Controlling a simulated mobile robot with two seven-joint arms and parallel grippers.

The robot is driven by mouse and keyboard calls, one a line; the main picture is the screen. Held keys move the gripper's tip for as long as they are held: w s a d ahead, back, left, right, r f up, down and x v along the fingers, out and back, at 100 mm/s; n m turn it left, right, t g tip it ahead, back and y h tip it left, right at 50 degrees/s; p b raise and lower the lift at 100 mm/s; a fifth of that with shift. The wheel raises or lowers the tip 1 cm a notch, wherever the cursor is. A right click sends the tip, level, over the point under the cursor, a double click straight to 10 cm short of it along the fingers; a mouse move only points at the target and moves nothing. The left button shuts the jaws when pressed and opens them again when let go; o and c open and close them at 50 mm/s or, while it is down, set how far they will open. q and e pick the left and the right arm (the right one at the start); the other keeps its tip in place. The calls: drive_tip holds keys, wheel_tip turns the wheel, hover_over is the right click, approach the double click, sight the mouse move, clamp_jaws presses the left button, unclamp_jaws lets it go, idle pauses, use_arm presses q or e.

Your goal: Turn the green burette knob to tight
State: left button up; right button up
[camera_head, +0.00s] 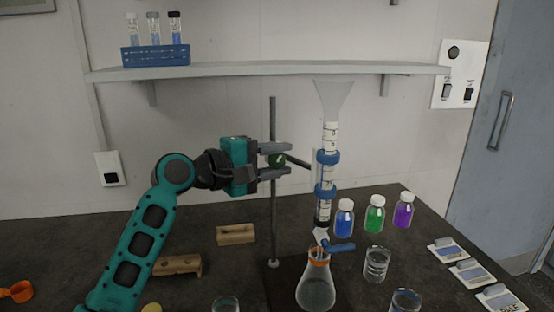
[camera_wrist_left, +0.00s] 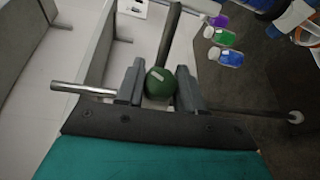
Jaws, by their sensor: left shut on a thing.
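The green burette knob (camera_head: 277,160) sits on the clamp at the vertical stand rod (camera_head: 273,215). My left gripper (camera_head: 284,160) reaches in from the left, with one finger above and one below the knob. In the left wrist view the round green knob (camera_wrist_left: 160,84), with a pale mark on its face, sits between the two fingers of my left gripper (camera_wrist_left: 158,88), which is shut on it. The burette (camera_head: 330,140) stands upright to the right of the rod, with blue clamp rings and a funnel on top. My right gripper is not in view.
A flask (camera_head: 316,283) stands under the burette, with a beaker (camera_head: 377,264) beside it. Blue, green and purple bottles (camera_head: 375,215) stand behind on the right. A shelf (camera_head: 240,70) runs above with a blue vial rack (camera_head: 156,55). Wooden blocks (camera_head: 235,234) lie left of the rod.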

use_arm(q)
drive_tip(key=shift+m+y, duration=0.3)
drive_tip(key=shift+y, duration=0.2)
drive_tip(key=o, duration=1)
drive_tip(key=shift+a, duration=0.1)
drive_tip(key=v, duration=1.2)
drive_tip(key=shift+s+a+r+b, duration=0.1)
drive_tip(key=shift+a+r+b, duration=0.2)
drive_tip(key=shift+a+b, duration=0.1)
